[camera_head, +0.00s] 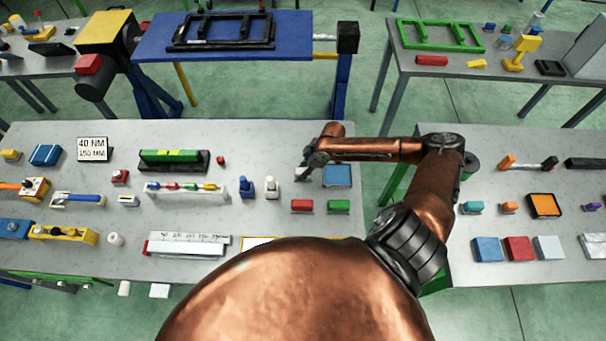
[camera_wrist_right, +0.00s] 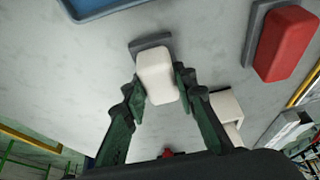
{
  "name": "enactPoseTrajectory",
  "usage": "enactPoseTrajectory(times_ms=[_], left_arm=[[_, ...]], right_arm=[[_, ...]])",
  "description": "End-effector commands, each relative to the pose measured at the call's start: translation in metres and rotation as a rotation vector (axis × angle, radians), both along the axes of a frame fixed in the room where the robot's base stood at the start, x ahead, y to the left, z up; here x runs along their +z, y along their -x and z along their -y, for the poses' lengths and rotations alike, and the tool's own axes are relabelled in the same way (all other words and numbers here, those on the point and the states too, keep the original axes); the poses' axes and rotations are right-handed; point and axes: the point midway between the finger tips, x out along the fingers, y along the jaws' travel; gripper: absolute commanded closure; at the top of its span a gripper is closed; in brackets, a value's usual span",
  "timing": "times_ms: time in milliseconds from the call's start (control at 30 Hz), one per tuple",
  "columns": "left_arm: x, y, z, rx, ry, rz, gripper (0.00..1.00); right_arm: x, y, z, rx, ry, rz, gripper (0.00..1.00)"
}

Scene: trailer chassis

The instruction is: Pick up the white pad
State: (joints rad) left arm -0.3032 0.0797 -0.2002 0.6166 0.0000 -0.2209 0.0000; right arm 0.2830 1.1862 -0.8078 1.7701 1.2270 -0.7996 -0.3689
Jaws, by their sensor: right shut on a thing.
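The white pad (camera_wrist_right: 157,77) is a small rounded white block on a grey base (camera_wrist_right: 150,42). In the wrist view it sits between the two fingers of my right gripper (camera_wrist_right: 160,88), which is shut on it. In the head view my right gripper (camera_head: 306,168) is over the table, left of a blue tray (camera_head: 337,176), and it mostly hides the pad. I cannot tell whether the pad is clear of the table. My left gripper is not in view.
Red (camera_head: 302,206) and green (camera_head: 339,206) pads lie in front of the tray. A gap separates this table from the right table (camera_head: 510,200).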

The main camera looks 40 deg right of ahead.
Motion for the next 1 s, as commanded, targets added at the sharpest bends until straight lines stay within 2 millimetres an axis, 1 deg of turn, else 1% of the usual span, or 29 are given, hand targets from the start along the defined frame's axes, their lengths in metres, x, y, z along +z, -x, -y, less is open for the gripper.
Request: enactPoseTrajectory(times_ms=[33, 67, 200, 367, 467, 567, 700, 867, 1000], left_arm=[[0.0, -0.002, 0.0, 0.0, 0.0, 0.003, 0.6], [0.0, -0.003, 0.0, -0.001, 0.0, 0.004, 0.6], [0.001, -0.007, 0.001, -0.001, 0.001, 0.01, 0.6], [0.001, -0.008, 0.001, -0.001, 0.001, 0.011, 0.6], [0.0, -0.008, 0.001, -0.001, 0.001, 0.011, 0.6], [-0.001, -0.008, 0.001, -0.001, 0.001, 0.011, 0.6], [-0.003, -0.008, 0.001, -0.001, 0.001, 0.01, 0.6], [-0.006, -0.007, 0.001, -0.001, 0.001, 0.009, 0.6], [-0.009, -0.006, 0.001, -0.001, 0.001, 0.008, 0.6]], right_arm=[[0.0, 0.0, 0.0, 0.0, 0.0, -0.001, 0.98], [-0.001, 0.0, 0.0, 0.0, 0.0, -0.001, 1.0], [0.0, 0.0, 0.0, 0.0, 0.0, 0.0, 1.0], [0.0, 0.0, 0.0, 0.0, 0.001, -0.001, 1.0], [0.004, 0.0, 0.0, 0.0, 0.0, 0.0, 1.0], [0.012, -0.001, 0.001, 0.001, 0.0, 0.002, 1.0], [0.031, 0.0, 0.0, 0.001, 0.002, 0.002, 1.0], [0.052, 0.014, -0.014, 0.005, 0.001, 0.0, 1.0], [0.074, 0.027, -0.027, 0.004, 0.0, 0.0, 1.0]])
